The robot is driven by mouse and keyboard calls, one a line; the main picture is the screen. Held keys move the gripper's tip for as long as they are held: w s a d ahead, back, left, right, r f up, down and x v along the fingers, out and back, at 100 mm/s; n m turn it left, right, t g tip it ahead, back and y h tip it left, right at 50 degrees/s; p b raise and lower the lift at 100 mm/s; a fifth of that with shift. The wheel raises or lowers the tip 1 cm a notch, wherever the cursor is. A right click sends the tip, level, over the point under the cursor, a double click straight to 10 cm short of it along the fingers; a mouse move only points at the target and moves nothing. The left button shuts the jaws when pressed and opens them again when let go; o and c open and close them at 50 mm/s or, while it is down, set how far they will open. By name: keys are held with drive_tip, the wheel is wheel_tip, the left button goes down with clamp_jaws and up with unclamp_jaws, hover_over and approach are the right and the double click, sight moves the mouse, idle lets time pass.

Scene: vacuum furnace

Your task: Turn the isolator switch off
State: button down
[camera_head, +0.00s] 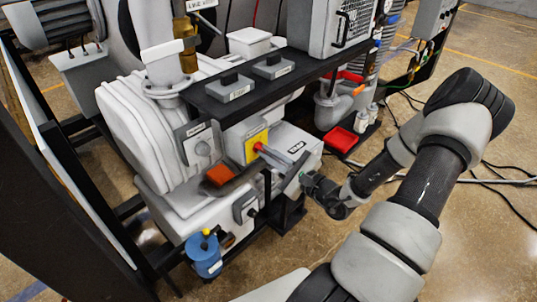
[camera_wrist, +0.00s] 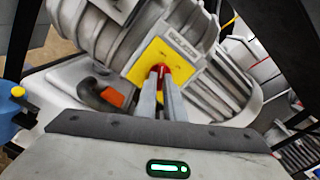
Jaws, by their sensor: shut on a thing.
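The isolator switch is a yellow plate (camera_head: 251,148) with a red handle (camera_wrist: 161,70) on a grey box of the furnace. In the wrist view the yellow plate (camera_wrist: 190,50) stands at top centre, tilted, with a label on its upper edge. My gripper (camera_head: 264,151) reaches in from the right, its fingers pointing left at the plate. In the wrist view my gripper (camera_wrist: 161,84) has its two grey fingers closed on either side of the red handle. The fingers cover part of the handle, and its exact angle is hard to read.
An orange-ended dark lever (camera_head: 220,174) sits just left of the switch, near my fingers. A black shelf (camera_head: 250,92) with small boxes runs above. A blue container (camera_head: 204,258) with a yellow top stands below left. Open floor (camera_head: 310,250) lies to the lower right.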

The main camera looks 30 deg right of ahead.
drive_tip(key=c, duration=1.9)
unclamp_jaws()
drive_tip(key=shift+o, duration=0.2)
drive_tip(key=v, duration=1.7)
drive_tip(key=shift+s, duration=0.15)
drive_tip(key=shift+d, duration=0.1)
